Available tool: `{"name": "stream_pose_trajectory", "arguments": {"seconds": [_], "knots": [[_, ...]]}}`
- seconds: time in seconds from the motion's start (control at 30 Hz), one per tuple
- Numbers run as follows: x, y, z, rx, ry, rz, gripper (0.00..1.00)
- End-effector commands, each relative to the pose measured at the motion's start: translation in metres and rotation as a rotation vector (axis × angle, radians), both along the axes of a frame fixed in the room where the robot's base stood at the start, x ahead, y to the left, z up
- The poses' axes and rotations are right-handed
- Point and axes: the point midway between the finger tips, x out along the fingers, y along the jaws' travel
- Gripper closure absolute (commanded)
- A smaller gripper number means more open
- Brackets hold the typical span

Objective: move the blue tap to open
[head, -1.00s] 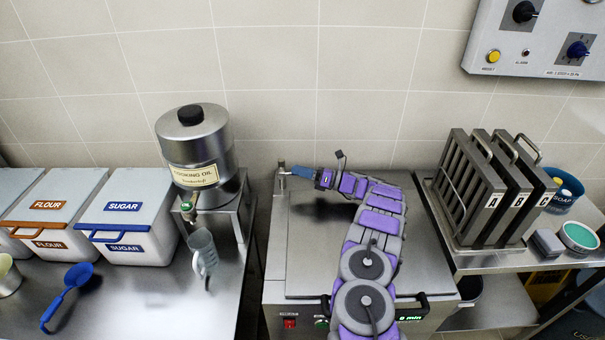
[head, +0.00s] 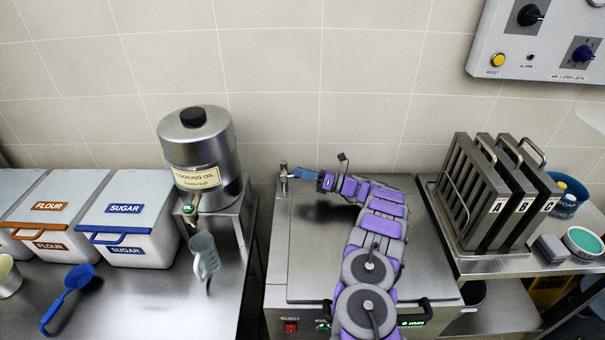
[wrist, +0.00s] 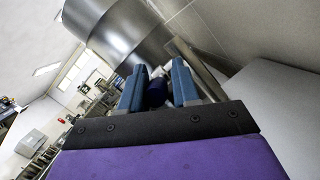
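The tap's blue handle is hidden by my gripper there.
The cooking oil dispenser (head: 198,150) and a clear jug (head: 204,257) stand to the left. The rack of lettered panels (head: 493,192) stands to the right. The tiled wall (head: 300,80) is close behind. The unit's flat steel top (head: 318,250) is clear beneath my arm.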

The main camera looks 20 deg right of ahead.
Motion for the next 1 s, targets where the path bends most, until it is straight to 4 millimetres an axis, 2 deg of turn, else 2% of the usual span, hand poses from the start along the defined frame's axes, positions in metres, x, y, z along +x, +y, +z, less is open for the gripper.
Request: {"name": "stream_pose_trajectory", "arguments": {"seconds": [0.23,0.6,1.0], "knots": [[-0.01,-0.013,-0.004,0.001,0.002,-0.002,0.7],[-0.041,-0.056,-0.013,0.001,0.0,-0.001,0.7],[-0.044,-0.058,-0.014,0.0,0.0,0.0,0.7]]}}
